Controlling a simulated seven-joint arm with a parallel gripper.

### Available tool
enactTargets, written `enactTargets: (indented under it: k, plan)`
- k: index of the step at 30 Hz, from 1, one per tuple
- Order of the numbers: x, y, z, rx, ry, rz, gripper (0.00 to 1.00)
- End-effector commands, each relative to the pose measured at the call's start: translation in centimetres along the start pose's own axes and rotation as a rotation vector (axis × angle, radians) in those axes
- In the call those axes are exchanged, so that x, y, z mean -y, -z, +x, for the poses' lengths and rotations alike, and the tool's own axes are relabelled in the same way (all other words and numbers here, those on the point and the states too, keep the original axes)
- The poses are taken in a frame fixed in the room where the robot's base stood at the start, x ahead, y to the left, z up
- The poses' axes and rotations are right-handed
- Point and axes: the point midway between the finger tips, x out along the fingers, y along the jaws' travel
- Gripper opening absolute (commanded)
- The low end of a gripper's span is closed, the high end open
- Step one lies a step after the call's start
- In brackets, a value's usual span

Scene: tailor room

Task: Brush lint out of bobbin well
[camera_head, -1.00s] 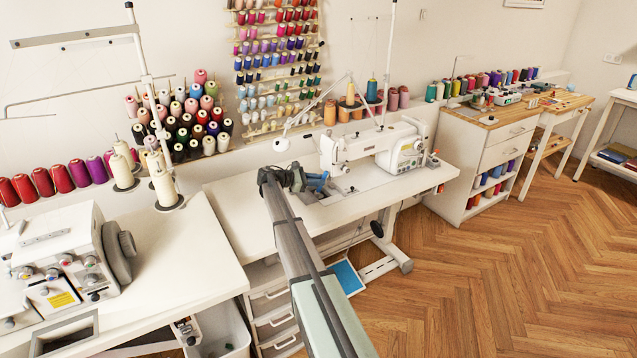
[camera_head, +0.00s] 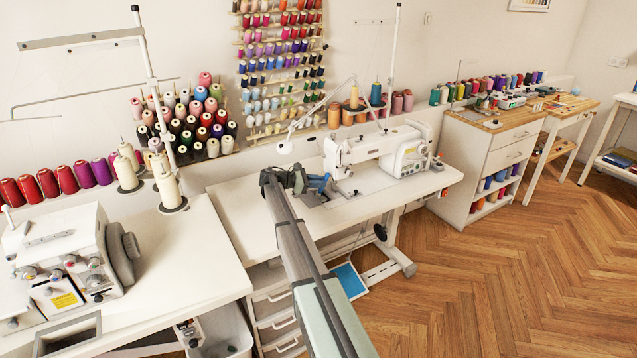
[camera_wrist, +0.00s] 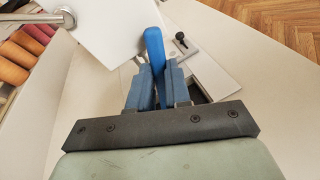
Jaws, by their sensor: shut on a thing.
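The white sewing machine (camera_head: 378,148) stands on its white table in the head view. My gripper (camera_head: 320,184) is low over the tabletop, just left of the machine's needle end. In the wrist view my gripper's blue fingers (camera_wrist: 158,82) are shut on a blue handle (camera_wrist: 153,48), likely the brush's. Its bristles are hidden. A dark opening (camera_wrist: 196,92), probably the bobbin well, shows partly just right of the fingers beside a metal plate (camera_wrist: 212,75). I cannot tell whether the brush touches it, and I see no lint.
The white machine head covers the area beyond the fingers in the wrist view. Another machine (camera_head: 65,262) stands on the left table (camera_head: 185,265). The sewing table's left part (camera_head: 235,207) is bare.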

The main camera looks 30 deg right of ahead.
Motion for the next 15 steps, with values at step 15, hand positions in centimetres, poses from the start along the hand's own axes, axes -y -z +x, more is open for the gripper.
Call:
enactTargets:
  k: [15]
  plan:
    - [2.2, -0.4, 0.6, -0.003, 0.008, -0.007, 0.0]
